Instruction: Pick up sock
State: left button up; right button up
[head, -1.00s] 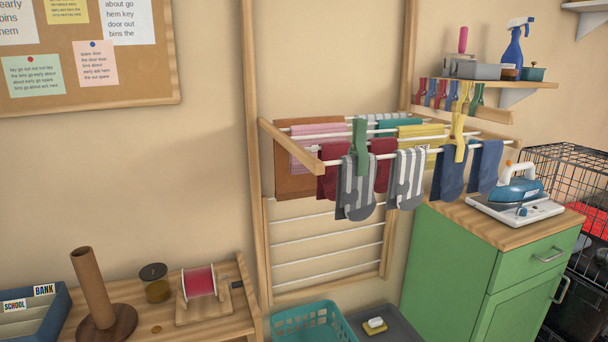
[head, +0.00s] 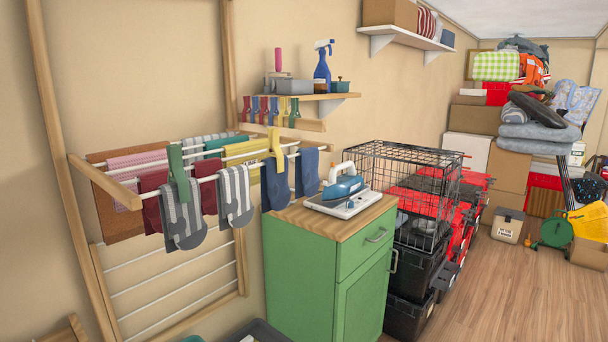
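Several socks hang over the white front rods of a wooden wall drying rack (head: 128,192). A grey and white striped sock (head: 181,225) hangs at the front left, with a green clothespin (head: 178,170) on the rod by it. Another grey striped sock (head: 234,198) hangs to its right. A dark blue sock (head: 275,188) hangs by a yellow clothespin (head: 276,155), and a second blue sock (head: 307,173) is at the right end. Dark red cloth pieces (head: 152,212) hang between and behind the striped socks. Neither of my grippers is in view.
A green cabinet (head: 308,278) with a blue iron (head: 344,188) on top stands right of the rack. A wall shelf (head: 300,98) with a spray bottle is above. A wire crate (head: 406,175) tops stacked totes. Wood floor (head: 490,305) is open at the lower right.

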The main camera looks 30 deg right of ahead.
aim_at(307, 180)
jog(key=u, duration=0.35)
jog(key=k, duration=0.3)
jog(key=z, duration=1.55)
jog(key=i, duration=1.45)
jog(key=u, duration=0.65)
